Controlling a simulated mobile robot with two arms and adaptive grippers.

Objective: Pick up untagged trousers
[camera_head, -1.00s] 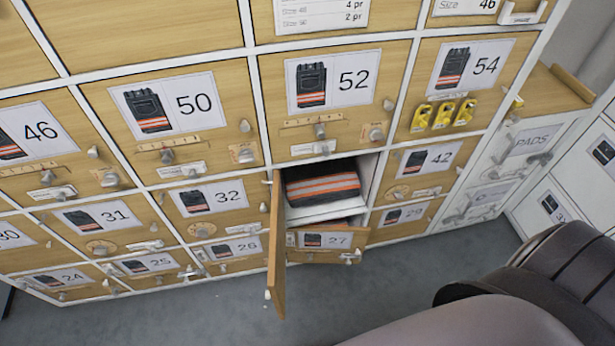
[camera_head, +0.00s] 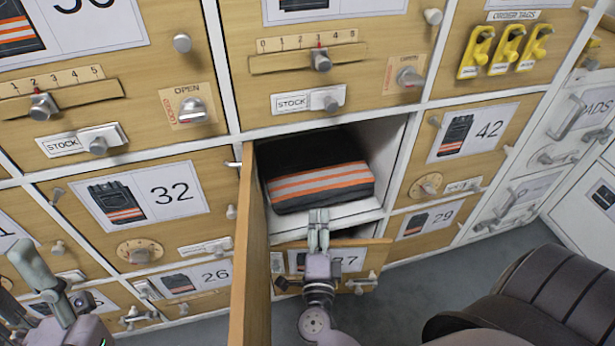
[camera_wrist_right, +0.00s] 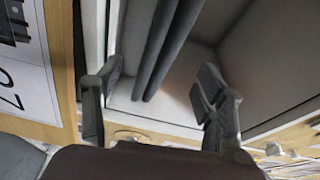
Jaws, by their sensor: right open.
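Folded dark trousers (camera_head: 318,182) with orange and silver stripes lie in the open compartment (camera_head: 395,160). No tag shows on the part I can see. My right gripper (camera_head: 318,216) is in front of the compartment's lower edge, just below the trousers' front. In the right wrist view the right gripper (camera_wrist_right: 160,88) is open, its fingers apart, with the dark folded edges of the trousers (camera_wrist_right: 165,45) ahead between them. Nothing is held. My left gripper (camera_head: 22,262) shows partly at the lower left, and its opening is unclear.
The compartment's wooden door (camera_head: 250,275) stands open towards me on the left. Below, the 27 door (camera_head: 355,262) is partly open and partly hidden by my right arm. Closed numbered doors surround them. Yellow order tags (camera_head: 507,48) hang at the upper right.

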